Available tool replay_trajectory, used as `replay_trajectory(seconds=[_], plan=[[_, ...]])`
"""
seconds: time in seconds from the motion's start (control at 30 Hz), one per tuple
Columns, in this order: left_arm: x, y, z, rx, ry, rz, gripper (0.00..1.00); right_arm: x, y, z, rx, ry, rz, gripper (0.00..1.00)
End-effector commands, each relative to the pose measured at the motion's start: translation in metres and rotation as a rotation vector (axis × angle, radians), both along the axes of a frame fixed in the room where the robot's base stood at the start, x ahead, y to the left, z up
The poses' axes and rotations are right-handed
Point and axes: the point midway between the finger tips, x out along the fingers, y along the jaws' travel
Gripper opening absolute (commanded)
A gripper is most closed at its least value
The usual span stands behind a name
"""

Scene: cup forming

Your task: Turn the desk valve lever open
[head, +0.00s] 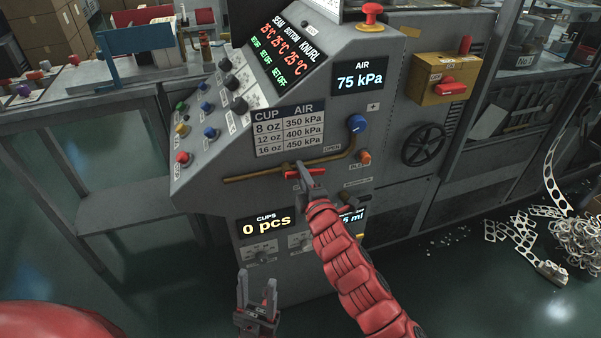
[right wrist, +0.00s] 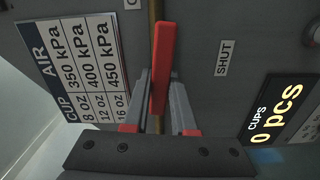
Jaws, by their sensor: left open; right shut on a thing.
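The red valve lever (head: 318,172) sits on a brass pipe (head: 245,178) across the machine's front panel. In the right wrist view the lever (right wrist: 162,55) lies roughly along the pipe, slightly tilted. My right gripper (head: 304,170) is shut on the lever; in the right wrist view its fingers (right wrist: 160,90) stand on either side of it. An OPEN label (head: 332,148) is above and right of the lever. A SHUT label (right wrist: 223,58) is beside it in the right wrist view. My left gripper (head: 256,283) is open and empty, low before the panel.
The air display (head: 360,77) reads 75 kPa. A cup and air table (head: 288,128) is above the pipe. A blue knob (head: 357,123) and an orange button (head: 364,157) are close to the pipe's right end. A black handwheel (head: 423,144) is further right.

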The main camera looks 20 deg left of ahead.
Motion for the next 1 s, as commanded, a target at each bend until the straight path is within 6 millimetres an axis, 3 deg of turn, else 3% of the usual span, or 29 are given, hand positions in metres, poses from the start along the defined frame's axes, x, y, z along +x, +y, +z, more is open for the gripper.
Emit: replay_trajectory(seconds=[0.3, 0.83, 0.87, 1.0], plan=[[0.0, 0.0, 0.0078, 0.0, 0.0, 0.0, 0.5, -0.0001, -0.0004, 0.0029, -0.094, -0.06, -0.001, 0.0], [0.0001, 0.0, 0.0082, 0.0, 0.0, 0.0, 0.5, 0.0001, -0.0007, 0.0029, -0.11, -0.072, -0.001, 0.0], [0.0001, 0.0, 0.0082, 0.0, 0.0, 0.0, 0.5, 0.0001, -0.0007, 0.0029, -0.11, -0.072, -0.001, 0.3], [0.0001, 0.0, 0.0082, 0.0, 0.0, 0.0, 0.5, 0.0001, -0.0005, 0.0033, -0.108, -0.072, -0.001, 0.55]])
